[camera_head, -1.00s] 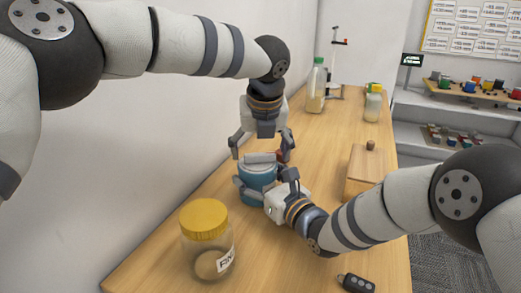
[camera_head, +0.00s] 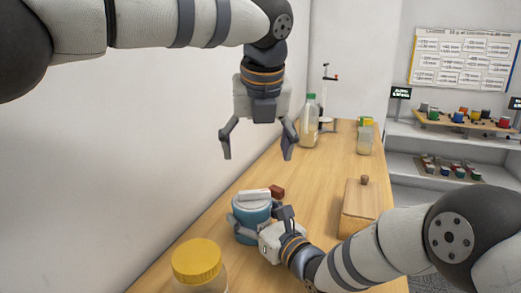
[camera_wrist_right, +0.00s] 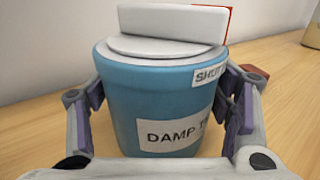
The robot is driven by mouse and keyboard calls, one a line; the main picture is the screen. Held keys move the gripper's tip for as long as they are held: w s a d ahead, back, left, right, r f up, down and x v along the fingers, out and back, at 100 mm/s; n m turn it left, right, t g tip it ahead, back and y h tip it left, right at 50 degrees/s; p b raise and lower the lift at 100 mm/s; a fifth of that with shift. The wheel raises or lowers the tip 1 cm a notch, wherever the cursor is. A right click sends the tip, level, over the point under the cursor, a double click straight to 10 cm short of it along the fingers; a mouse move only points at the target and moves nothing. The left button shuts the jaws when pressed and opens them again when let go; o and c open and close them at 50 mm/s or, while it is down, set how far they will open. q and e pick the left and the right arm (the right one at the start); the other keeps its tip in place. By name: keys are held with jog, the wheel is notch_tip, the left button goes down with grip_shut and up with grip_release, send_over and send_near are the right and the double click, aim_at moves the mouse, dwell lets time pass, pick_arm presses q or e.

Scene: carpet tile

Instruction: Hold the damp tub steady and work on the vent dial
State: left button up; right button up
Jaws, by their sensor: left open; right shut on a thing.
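The damp tub (camera_head: 252,213) is a blue tub standing upright on the wooden table, with a white label reading "DAMP T..." in the right wrist view (camera_wrist_right: 165,105). On its top is the pale vent dial (camera_head: 254,195), a disc with a raised bar, also large in the right wrist view (camera_wrist_right: 172,25). A "SHUT" label sits at the tub's rim by a red mark. My right gripper (camera_head: 258,226) is shut on the tub's sides, one finger on each side. My left gripper (camera_head: 256,155) is open and empty, above the tub and apart from the dial.
A yellow-lidded jar (camera_head: 197,262) stands in front of the tub. A small red-brown block (camera_head: 277,191) lies just behind it. A wooden box (camera_head: 359,208) is to the right. A green-capped bottle (camera_head: 309,122) and a small jar (camera_head: 364,140) stand farther back. A wall runs along the left.

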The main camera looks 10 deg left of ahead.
jog(key=o, duration=1.4)
